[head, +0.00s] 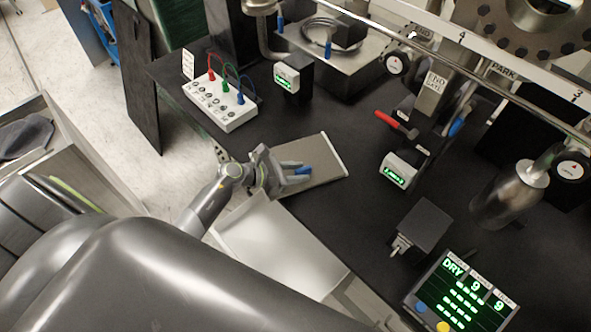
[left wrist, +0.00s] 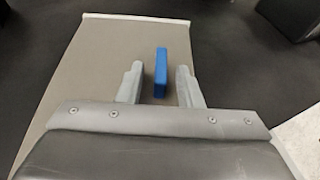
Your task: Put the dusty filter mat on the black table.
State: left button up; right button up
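A flat grey-brown panel with a pale edge strip and a blue tab, which looks like the dusty filter mat (head: 325,158), lies over the black table (head: 345,235) near its front left edge. It fills much of the left wrist view (left wrist: 105,50). My left gripper (head: 300,175) is over the mat, with its fingers apart on either side of the blue tab (left wrist: 161,72). Gaps show between the tab and both fingers. Whether the mat rests fully on the table cannot be told. My right gripper is out of view.
A pale metal panel (head: 285,245) is just in front of the mat. A white box with coloured cables (head: 220,105) stands behind it. A dark box (head: 420,228), a green display (head: 462,290) and a metal cylinder (head: 510,195) stand to the right. Black tabletop between them is clear.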

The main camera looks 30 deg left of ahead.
pick_arm(q)
jog(key=shift+r, duration=0.1)
jog(key=shift+s+a, duration=0.1)
jog(key=b+v, duration=0.2)
jog(key=v, duration=0.8)
jog(key=shift+s, duration=0.15)
jog(key=shift+b+v, duration=0.35)
jog(key=shift+v, duration=0.45)
